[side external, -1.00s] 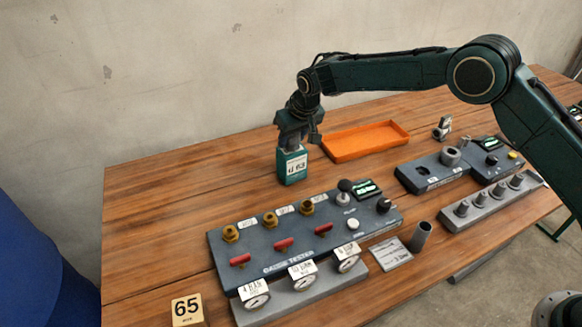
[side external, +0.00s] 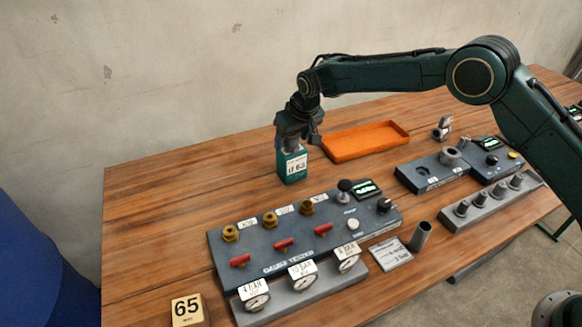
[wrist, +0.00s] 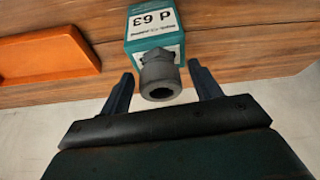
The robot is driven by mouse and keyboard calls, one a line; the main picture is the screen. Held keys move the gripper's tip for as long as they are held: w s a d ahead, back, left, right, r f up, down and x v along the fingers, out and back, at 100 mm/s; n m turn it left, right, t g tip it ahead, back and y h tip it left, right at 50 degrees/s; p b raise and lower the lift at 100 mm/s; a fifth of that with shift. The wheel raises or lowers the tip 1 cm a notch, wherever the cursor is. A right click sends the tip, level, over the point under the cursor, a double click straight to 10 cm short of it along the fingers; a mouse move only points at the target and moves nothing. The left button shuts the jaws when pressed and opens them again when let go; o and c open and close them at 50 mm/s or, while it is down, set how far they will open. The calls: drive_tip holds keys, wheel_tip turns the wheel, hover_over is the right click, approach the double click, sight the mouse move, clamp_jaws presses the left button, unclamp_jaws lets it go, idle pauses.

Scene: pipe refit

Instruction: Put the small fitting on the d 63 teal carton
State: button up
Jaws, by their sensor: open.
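The teal carton (side external: 292,167), with a white "d 63" label, stands upright on the table; it also shows in the wrist view (wrist: 155,46). The small grey fitting (wrist: 160,77), a short pipe piece with a round open end, shows over the carton's top edge in the wrist view and appears to rest on the carton. My gripper (wrist: 164,82) is open, with one finger on each side of the fitting and a visible gap at both. In the side view my gripper (side external: 297,136) is right above the carton and hides the fitting.
An orange tray (side external: 366,152) lies right of the carton. The gauge tester (side external: 272,252) stands in front, with a gauge strip (side external: 315,288) before it. A grey socket block (side external: 425,184) and a rack of grey fittings (side external: 487,206) are at right. The table left of the carton is clear.

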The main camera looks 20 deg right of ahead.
drive_tip(key=v, duration=1.2)
drive_tip(key=shift+r, duration=0.15)
idle(0.4)
drive_tip(key=s+d+r, duration=0.7)
drive_tip(key=s+r, duration=0.1)
drive_tip(key=s, duration=0.2)
drive_tip(key=s+d+r, duration=0.7)
drive_tip(key=s, duration=0.2)
drive_tip(key=s+d+f, duration=0.2)
drive_tip(key=s+d, duration=0.1)
drive_tip(key=s, duration=0.9)
drive_tip(key=s+d+f+m+t, duration=0.1)
drive_tip(key=s+d+f, duration=0.1)
drive_tip(key=s, duration=1)
drive_tip(key=shift+s+d+h, duration=0.2)
drive_tip(key=shift+d+h, duration=0.1)
drive_tip(key=shift+d, duration=0.35)
